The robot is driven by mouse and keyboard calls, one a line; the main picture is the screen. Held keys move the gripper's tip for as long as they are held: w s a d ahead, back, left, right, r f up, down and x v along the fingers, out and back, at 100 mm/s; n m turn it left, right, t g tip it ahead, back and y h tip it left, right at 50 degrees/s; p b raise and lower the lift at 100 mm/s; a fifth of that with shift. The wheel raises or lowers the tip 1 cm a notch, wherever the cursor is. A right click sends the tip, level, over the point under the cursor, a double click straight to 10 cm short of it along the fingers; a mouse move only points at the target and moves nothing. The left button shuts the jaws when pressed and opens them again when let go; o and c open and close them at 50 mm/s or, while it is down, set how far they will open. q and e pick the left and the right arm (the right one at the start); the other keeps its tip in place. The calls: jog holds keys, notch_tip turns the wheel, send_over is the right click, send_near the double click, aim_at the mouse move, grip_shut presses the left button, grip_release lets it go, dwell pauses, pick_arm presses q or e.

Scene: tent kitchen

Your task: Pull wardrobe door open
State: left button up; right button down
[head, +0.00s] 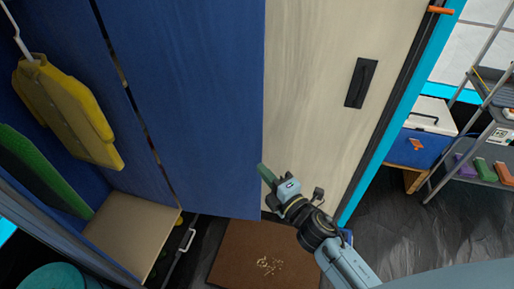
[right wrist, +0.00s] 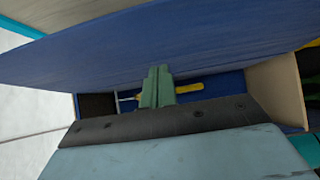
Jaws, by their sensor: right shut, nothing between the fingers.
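The wardrobe is blue, and its open inside shows at the left of the head view with a yellow jacket (head: 62,105) hanging in it. A blue door panel (head: 205,85) stands swung out in the middle of the head view. It also spans the right wrist view (right wrist: 200,45). My right gripper (head: 265,172) is at the panel's lower right edge, its green fingers shut and empty. In the right wrist view the fingers (right wrist: 157,85) are together just below the panel; whether they touch it I cannot tell. My left gripper is not in view.
A pale wooden door (head: 325,80) with a black handle (head: 361,83) is behind the panel. A brown doormat (head: 245,255) lies on the floor. A blue and white cooler (head: 420,140) and a metal shelf (head: 485,125) stand at the right. Dark floor is clear at the lower right.

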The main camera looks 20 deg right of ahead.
aim_at(257, 150)
jog(key=shift+w+d, duration=0.15)
jog(key=shift+w, duration=1.95)
jog(key=shift+w+d, duration=0.1)
jog(key=shift+w, duration=2)
